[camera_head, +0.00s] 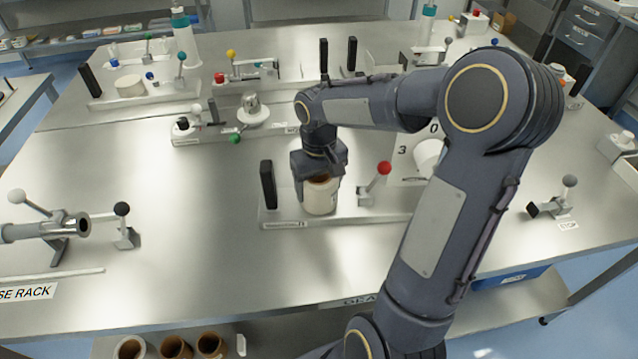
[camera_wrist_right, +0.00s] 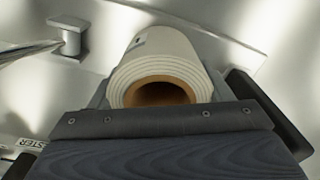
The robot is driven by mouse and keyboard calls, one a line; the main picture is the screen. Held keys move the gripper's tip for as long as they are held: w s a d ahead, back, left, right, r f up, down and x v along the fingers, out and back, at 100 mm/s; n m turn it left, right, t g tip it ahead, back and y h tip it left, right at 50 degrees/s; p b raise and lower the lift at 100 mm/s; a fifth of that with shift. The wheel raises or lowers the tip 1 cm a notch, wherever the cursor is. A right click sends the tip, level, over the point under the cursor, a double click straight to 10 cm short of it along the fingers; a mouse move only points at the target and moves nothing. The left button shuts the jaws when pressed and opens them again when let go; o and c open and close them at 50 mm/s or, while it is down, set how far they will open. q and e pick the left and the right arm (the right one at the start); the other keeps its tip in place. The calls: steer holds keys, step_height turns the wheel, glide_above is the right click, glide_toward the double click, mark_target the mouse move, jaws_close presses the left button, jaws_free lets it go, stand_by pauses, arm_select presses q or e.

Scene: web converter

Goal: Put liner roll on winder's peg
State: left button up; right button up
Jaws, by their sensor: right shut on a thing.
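A white roll with a brown cardboard core, seemingly the liner roll (camera_head: 319,197), is upright in my right gripper (camera_head: 320,180). It also shows in the wrist view (camera_wrist_right: 165,62), with its core opening toward the camera. The gripper comes from above and is shut on the roll; its fingers are mostly hidden by the roll and gripper body. The roll is at a low station base (camera_head: 285,217) with a black upright plate (camera_head: 268,185) and a red-knobbed lever (camera_head: 378,178). Any peg under the roll is hidden, and I cannot tell whether it touches the base. My left gripper is out of view.
A metal shaft station (camera_head: 70,228) stands at the left, beside a "SE RACK" label. Several lever stations (camera_head: 240,120) line the back. A stop lever (camera_head: 560,198) is at the right. Brown-cored rolls (camera_head: 176,348) sit below the front edge. The table front-left of the roll is clear.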

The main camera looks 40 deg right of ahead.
steer(key=shift+f, duration=0.2)
steer(key=o, duration=1.2)
steer(key=shift+r, duration=0.1)
step_height(320, 180, up, 11)
steer(key=s+a+f+t+y, duration=0.1)
steer(key=s+a+t, duration=0.1)
steer(key=s+a, duration=0.2)
steer(key=s+a+f+t+y, duration=0.1)
steer(key=s+a+f, duration=0.1)
steer(key=s+a, duration=0.2)
steer(key=s+a+f+t+y, duration=0.1)
steer(key=s+a+t, duration=0.1)
steer(key=s+a, duration=0.3)
steer(key=shift+s+f+n+t+y, duration=0.15)
steer(key=shift+s+f+y, duration=0.05)
steer(key=shift+s, duration=0.65)
steer(key=shift+s+f+n+t+y, duration=0.15)
steer(key=shift+s+y, duration=0.05)
steer(key=shift+s, duration=0.65)
